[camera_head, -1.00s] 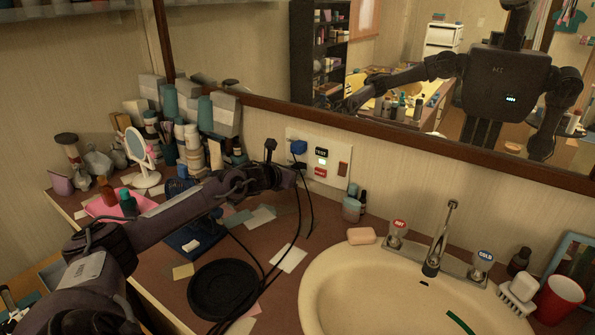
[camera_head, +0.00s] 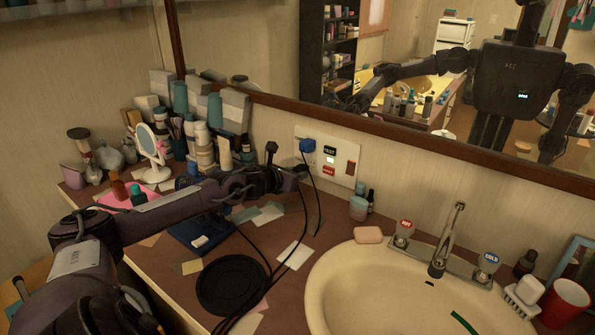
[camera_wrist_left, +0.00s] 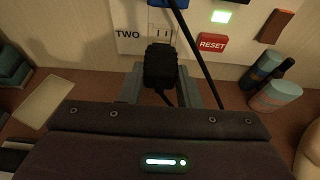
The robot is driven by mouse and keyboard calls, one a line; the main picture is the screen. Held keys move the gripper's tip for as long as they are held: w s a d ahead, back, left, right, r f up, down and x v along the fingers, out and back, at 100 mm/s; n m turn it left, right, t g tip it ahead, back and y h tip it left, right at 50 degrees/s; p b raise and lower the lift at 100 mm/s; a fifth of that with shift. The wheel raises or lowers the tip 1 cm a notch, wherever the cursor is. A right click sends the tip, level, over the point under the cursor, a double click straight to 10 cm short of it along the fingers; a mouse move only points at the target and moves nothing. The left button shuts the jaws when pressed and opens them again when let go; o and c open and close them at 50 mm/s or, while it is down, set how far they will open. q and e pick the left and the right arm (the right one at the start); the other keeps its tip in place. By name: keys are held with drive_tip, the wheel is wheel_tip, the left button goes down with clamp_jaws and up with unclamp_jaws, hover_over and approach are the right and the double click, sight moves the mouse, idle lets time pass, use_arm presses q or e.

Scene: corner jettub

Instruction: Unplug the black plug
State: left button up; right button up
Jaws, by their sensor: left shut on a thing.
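The black plug (camera_wrist_left: 160,64) is between the fingers of my left gripper (camera_wrist_left: 160,80), which is shut on it. In the wrist view, bare socket slots show above the plug on the wall outlet (camera_wrist_left: 163,32), beside the word TWO, so the plug appears out of the socket, close in front of the panel. A black cord hangs from it. In the head view, my left gripper (camera_head: 298,174) is just left of the wall panel (camera_head: 328,162); the plug is small and dark there. My right gripper is not in view.
A blue plug (camera_head: 308,145) sits in the panel above, its black cord running down past my gripper. Bottles and a small mirror (camera_head: 150,150) stand left. Jars (camera_head: 359,207), soap (camera_head: 368,235) and the sink (camera_head: 335,285) are right.

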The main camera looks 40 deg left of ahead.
use_arm(q)
drive_tip(key=shift+s+d+p, duration=0.2)
drive_tip(key=shift+s+p, duration=0.7)
drive_tip(key=shift+s, duration=0.55)
